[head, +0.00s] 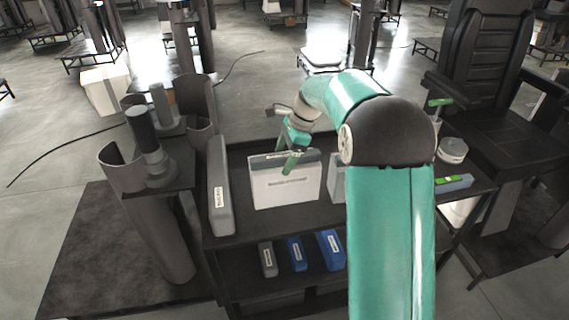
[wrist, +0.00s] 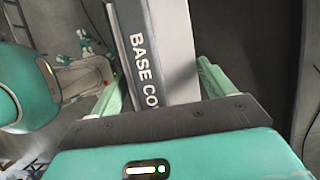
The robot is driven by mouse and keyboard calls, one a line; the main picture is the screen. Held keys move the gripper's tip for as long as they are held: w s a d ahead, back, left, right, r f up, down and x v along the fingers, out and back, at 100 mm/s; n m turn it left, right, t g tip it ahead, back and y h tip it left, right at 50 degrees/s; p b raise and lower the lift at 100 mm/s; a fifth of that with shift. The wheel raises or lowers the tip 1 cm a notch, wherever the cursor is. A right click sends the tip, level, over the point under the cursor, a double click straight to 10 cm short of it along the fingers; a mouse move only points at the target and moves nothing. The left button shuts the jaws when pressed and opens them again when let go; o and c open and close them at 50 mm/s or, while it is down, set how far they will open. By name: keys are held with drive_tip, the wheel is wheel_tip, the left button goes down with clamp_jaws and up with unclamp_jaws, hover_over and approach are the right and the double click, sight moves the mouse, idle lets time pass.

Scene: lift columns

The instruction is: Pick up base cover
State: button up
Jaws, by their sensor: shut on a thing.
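The base cover (head: 270,190) is a pale, flat box with a grey top edge and a dark label. It stands upright on the black cart's top shelf (head: 265,225), its lower edge at the shelf surface. My gripper (head: 292,158) is at its top edge, with one green finger down over its front face. In the wrist view, the base cover (wrist: 155,50) shows the letters "BASE CO" and lies between the two green fingers of my gripper (wrist: 165,85). The rest of its label is hidden by the gripper body. My gripper is shut on it.
A grey upright box (head: 219,185) stands left of the cover. Another pale box (head: 337,178) stands right, partly behind my arm. Small grey and blue boxes (head: 330,250) sit on the lower shelf. A lift column (head: 165,225) stands left, a black chair (head: 490,60) right.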

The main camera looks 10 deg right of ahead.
drive_tip(key=s+r, duration=1.2)
drive_tip(key=s, duration=0.2)
drive_tip(key=shift+r, duration=0.2)
drive_tip(key=shift+s, duration=0.15)
